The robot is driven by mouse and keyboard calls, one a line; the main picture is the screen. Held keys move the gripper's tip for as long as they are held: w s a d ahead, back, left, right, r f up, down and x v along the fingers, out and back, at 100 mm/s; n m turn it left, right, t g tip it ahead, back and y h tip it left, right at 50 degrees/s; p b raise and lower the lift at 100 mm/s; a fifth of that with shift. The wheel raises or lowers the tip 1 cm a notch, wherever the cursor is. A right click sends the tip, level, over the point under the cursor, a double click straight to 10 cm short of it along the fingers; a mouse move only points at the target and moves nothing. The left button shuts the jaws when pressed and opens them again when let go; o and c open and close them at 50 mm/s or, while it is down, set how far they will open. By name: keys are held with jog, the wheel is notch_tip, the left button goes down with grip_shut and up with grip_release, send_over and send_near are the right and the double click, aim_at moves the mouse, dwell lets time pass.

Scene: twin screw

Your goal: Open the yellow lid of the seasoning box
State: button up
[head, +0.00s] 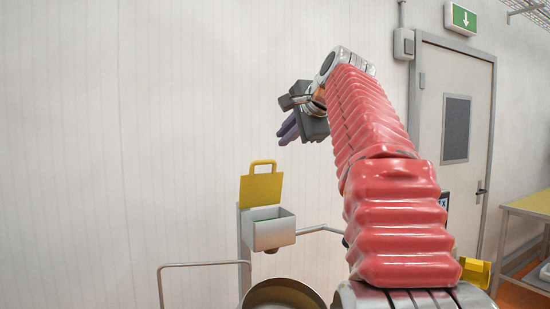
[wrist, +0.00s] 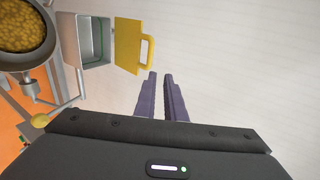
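The seasoning box (head: 270,231) is a small grey metal box on a post against the white wall. Its yellow lid (head: 262,191), with a loop handle on top, stands upright at the back, so the box is open. In the wrist view the yellow lid (wrist: 128,45) sticks out to the right of the open grey box (wrist: 92,42), whose inside shows. My gripper (head: 287,132) is above and to the right of the lid, apart from it. Its purple fingers (wrist: 160,78) are near each other with a narrow gap between them, and nothing is held.
A round metal pot (head: 284,292) stands below the box; a pan of yellowish pieces (wrist: 28,28) shows in the wrist view. A metal rail (head: 205,264) is at the left. A door (head: 455,120) and a table (head: 530,204) are at the right. The wall area left of the box is clear.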

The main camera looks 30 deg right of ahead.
aim_at(266, 163)
jog(key=s, duration=0.2)
jog(key=shift+s+a+r, duration=0.15)
jog(key=shift+s+a, duration=0.1)
jog(key=shift+s, duration=0.05)
grip_shut()
jog(key=s+a+f+t, duration=0.1)
jog(key=s+f+t, duration=0.3)
jog(key=f, duration=0.4)
jog(key=shift+s+f+t, duration=0.3)
jog(key=shift+s+t, duration=0.05)
jog(key=shift+t, duration=0.25)
jog(key=w, duration=0.4)
jog(key=w+d, duration=0.1)
jog(key=w, duration=0.9)
jog(key=shift+d, duration=0.3)
